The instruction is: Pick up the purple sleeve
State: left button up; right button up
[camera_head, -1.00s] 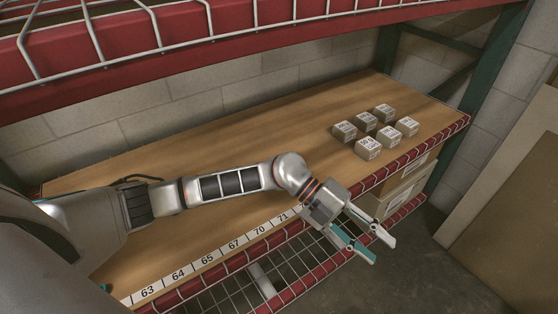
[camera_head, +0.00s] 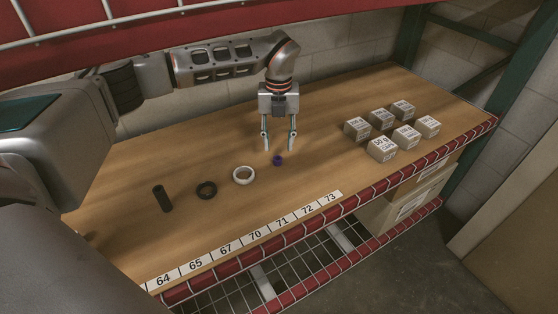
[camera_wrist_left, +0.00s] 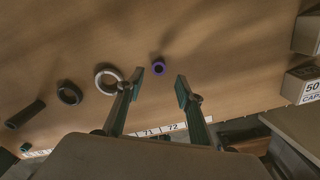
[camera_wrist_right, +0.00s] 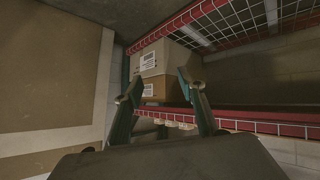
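The purple sleeve (camera_head: 278,160) is a small dark purple ring on the wooden shelf board. My left gripper (camera_head: 278,149) points down above the board, with the sleeve below and near its fingertips. In the left wrist view the left gripper (camera_wrist_left: 158,85) is open and empty, and the purple sleeve (camera_wrist_left: 159,69) shows between and beyond its fingers, apart from both. My right gripper (camera_wrist_right: 158,92) is open and empty in the right wrist view, with boxes beyond it. It is not seen in the head view.
Left of the sleeve are a white ring (camera_head: 243,175), a black ring (camera_head: 206,190) and a dark tube (camera_head: 162,198). Several small labelled boxes (camera_head: 381,149) stand on the right. A number strip (camera_head: 255,235) runs along the front edge. A red beam (camera_head: 230,12) crosses above.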

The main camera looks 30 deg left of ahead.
aim_at(278, 161)
pick_arm(q)
jog(key=f, duration=0.3)
jog(key=f+b, duration=0.1)
jog(key=f, duration=0.2)
jog(key=shift+s, duration=0.2)
jog(key=shift+r, duration=0.25)
jog(key=c, duration=0.9)
